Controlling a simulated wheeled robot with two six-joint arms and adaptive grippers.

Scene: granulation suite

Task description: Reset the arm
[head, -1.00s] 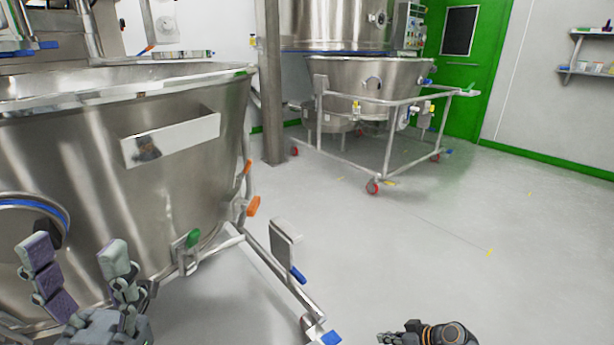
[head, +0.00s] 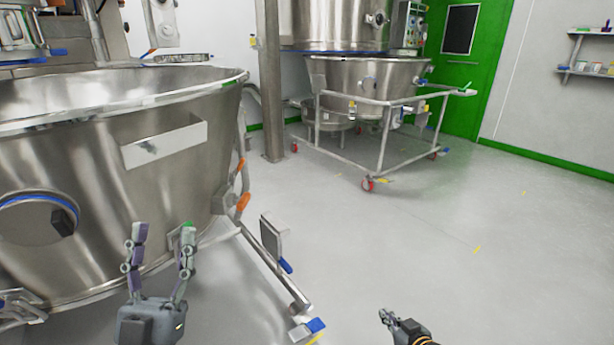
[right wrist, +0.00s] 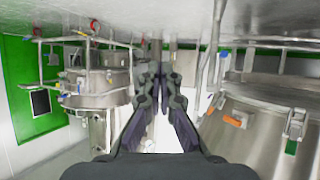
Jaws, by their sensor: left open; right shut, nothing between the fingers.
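My left gripper (head: 162,236) is at the lower left of the head view, in front of the large steel bowl. Its two fingers point up, well apart, with nothing between them. My right gripper (head: 384,314) is at the bottom of the head view, right of centre, over bare floor. It also shows in the right wrist view (right wrist: 160,72), with its fingers together and nothing held. The wrist picture shows the room upside down.
The large steel bowl (head: 90,160) fills the left side, with a wheeled frame leg (head: 270,262) reaching to the front. A second bowl stands in a wheeled trolley (head: 385,150) further back, by a steel post (head: 271,80). Grey floor (head: 480,240) is clear on the right.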

